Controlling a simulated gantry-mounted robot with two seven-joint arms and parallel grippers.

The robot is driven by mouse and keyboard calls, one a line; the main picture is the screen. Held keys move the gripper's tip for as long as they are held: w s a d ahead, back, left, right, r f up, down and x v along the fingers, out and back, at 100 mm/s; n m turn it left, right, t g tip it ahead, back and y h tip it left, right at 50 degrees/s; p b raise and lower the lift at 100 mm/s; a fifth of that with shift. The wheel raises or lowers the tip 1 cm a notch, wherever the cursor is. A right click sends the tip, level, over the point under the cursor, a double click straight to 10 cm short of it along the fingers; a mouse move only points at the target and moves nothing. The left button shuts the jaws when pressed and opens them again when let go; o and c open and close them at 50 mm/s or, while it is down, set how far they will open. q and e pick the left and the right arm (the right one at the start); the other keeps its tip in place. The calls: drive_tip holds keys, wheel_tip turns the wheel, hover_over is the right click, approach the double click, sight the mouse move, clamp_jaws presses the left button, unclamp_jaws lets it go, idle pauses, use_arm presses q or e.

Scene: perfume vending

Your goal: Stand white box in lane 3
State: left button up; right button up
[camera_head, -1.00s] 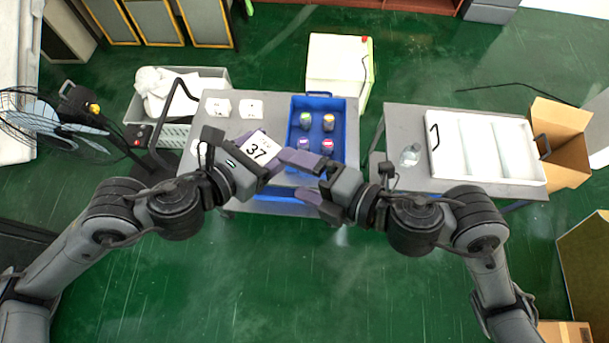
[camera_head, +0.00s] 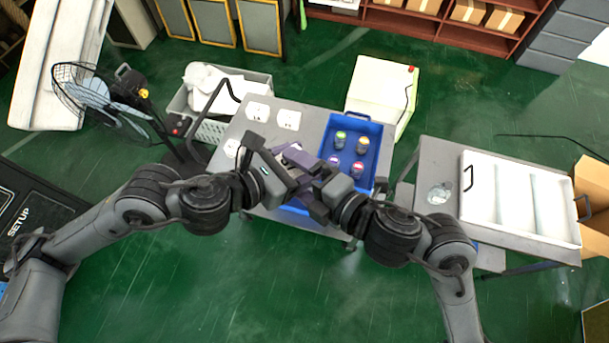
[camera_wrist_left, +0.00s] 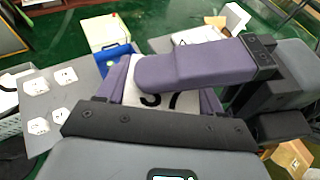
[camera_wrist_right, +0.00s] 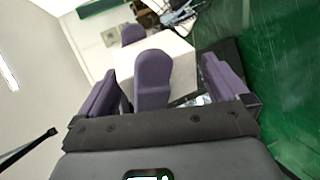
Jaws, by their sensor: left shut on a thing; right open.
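My left gripper (camera_head: 290,166) is shut on the white box (camera_wrist_left: 160,99), which bears a label with the digits 37. In the head view the box is mostly hidden between the two grippers; its large pale face shows in the right wrist view (camera_wrist_right: 183,58). My right gripper (camera_head: 314,186) is open, facing the left one, with its fingers on either side of the box. One right finger crosses in front of the label in the left wrist view. A white tray with long lanes (camera_head: 578,235) stands on the right table, its lanes apparently empty.
A blue bin (camera_head: 372,130) with several small jars stands on the left grey table (camera_head: 312,120), beside white labelled plates (camera_head: 257,112). The right table (camera_head: 440,160) carries a small clear item (camera_head: 440,192) left of the tray. A fan (camera_head: 95,95) stands far left.

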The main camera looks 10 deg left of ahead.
use_arm(q)
drive_tip(key=shift+r, duration=0.25)
use_arm(e)
drive_tip(key=shift+f, duration=0.25)
drive_tip(key=c, duration=0.7)
use_arm(q)
drive_tip(key=o, duration=0.7)
use_arm(e)
drive_tip(key=shift+c, duration=0.7)
use_arm(q)
drive_tip(key=shift+o, duration=1.3)
use_arm(e)
drive_tip(key=shift+c, duration=1.3)
use_arm(q)
drive_tip(key=shift+o, duration=0.9)
drive_tip(key=shift+f, duration=0.1)
use_arm(e)
drive_tip(key=shift+r, duration=0.1)
